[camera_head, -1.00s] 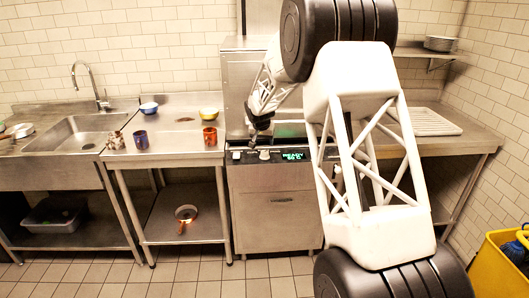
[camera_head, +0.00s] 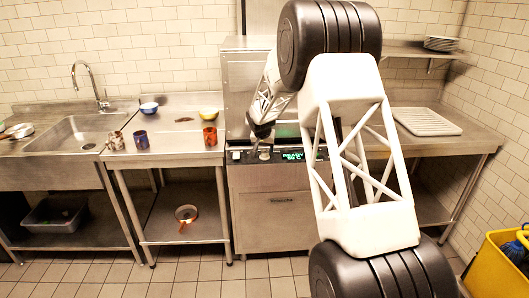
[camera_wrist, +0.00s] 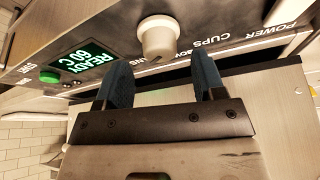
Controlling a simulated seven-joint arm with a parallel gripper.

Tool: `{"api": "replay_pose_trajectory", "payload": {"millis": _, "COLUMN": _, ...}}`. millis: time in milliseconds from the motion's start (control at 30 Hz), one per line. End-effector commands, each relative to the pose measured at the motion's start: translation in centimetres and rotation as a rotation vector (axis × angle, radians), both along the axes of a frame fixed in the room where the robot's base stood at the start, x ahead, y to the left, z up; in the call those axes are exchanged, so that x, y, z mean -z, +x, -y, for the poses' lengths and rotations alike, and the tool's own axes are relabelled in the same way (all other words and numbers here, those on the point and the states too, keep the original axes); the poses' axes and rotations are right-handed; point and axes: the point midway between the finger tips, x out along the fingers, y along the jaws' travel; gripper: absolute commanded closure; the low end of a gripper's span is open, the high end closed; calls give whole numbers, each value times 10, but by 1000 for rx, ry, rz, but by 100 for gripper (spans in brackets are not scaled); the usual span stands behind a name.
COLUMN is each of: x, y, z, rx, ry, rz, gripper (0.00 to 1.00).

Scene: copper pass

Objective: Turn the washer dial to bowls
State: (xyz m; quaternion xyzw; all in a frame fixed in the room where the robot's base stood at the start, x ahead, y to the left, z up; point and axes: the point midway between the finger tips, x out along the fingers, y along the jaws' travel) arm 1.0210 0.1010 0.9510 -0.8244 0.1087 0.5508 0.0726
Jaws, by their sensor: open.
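The washer (camera_head: 280,215) stands in the middle of the head view, with a dark control panel (camera_head: 236,157) across its front. Its white dial (camera_head: 264,153) sits on that panel, and shows larger in the wrist view (camera_wrist: 158,38). Around the dial I read "CUPS" and parts of other words, partly hidden by a finger. In the head view my gripper (camera_head: 262,132) is small, just above the dial.
A green start button (camera_wrist: 50,75) and lit display (camera_wrist: 85,60) lie left of the dial in the wrist view; "POWER" is right. Left of the washer, a counter (camera_head: 180,150) holds bowls and mugs beside a sink (camera_head: 80,132). A ribbed tray (camera_head: 427,122) is on the right counter.

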Motion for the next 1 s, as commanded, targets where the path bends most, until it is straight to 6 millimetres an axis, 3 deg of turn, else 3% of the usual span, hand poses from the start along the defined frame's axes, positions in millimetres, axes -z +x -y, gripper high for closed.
{"api": "replay_pose_trajectory", "payload": {"millis": 300, "x": 23, "y": 9, "z": 3, "rx": 0, "ry": -1, "rz": -1, "gripper": 37}}
{"api": "replay_pose_trajectory", "payload": {"millis": 733, "x": 26, "y": 10, "z": 3, "rx": 0, "ry": 0, "rz": 0, "gripper": 37}}
{"api": "replay_pose_trajectory", "payload": {"millis": 1000, "x": 26, "y": 10, "z": 3, "rx": 0, "ry": 0, "rz": 0, "gripper": 78}}
